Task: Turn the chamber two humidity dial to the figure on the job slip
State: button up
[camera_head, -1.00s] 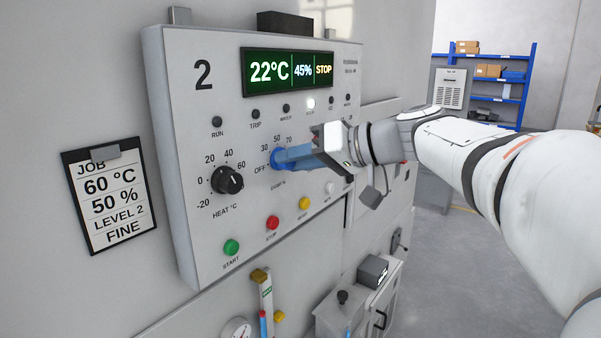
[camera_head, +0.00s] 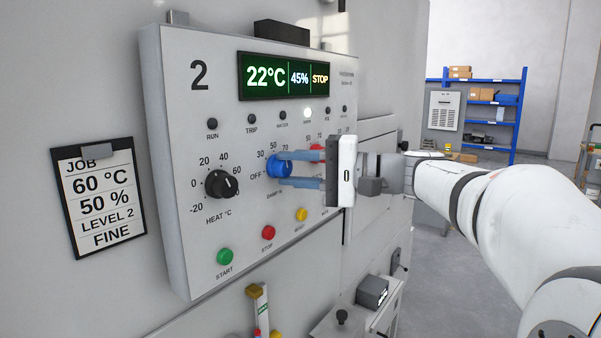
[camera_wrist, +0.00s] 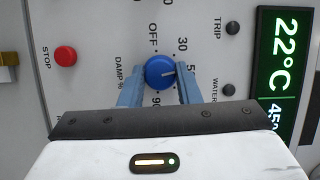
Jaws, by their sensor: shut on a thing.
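The blue damp % dial (camera_head: 278,166) is on the chamber two panel (camera_head: 185,110), right of the black heat dial. My gripper (camera_head: 279,169) is shut on the blue dial, with one blue finger above it and one below. In the wrist view the dial (camera_wrist: 158,72) sits between the fingertips; its white pointer line points toward a figure starting with 5, partly hidden by a finger. The job slip (camera_head: 98,195) reads 60 °C, 50 %, level 2, fine. The display (camera_head: 284,76) reads 22°C, 45%, STOP.
The black heat dial (camera_head: 222,184) is close on the left. Green start (camera_head: 224,256), red stop (camera_head: 268,232) and yellow (camera_head: 301,214) buttons lie below. A red knob (camera_head: 317,152) shows behind my upper finger. One indicator lamp (camera_head: 307,112) is lit white.

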jog(key=shift+r+m+t+y, duration=0.15)
jog(key=shift+m+t+y, duration=0.2)
jog(key=shift+m, duration=0.65)
jog(key=o, duration=0.7)
jog(key=shift+o, duration=1.3)
jog(key=shift+a, duration=0.25)
jog(key=shift+d, duration=0.15)
jog(key=shift+f, duration=0.2)
jog(key=shift+d+b, duration=0.3)
jog(key=shift+d, duration=0.05)
jog(key=v, duration=0.7)
jog(key=shift+b, duration=0.45)
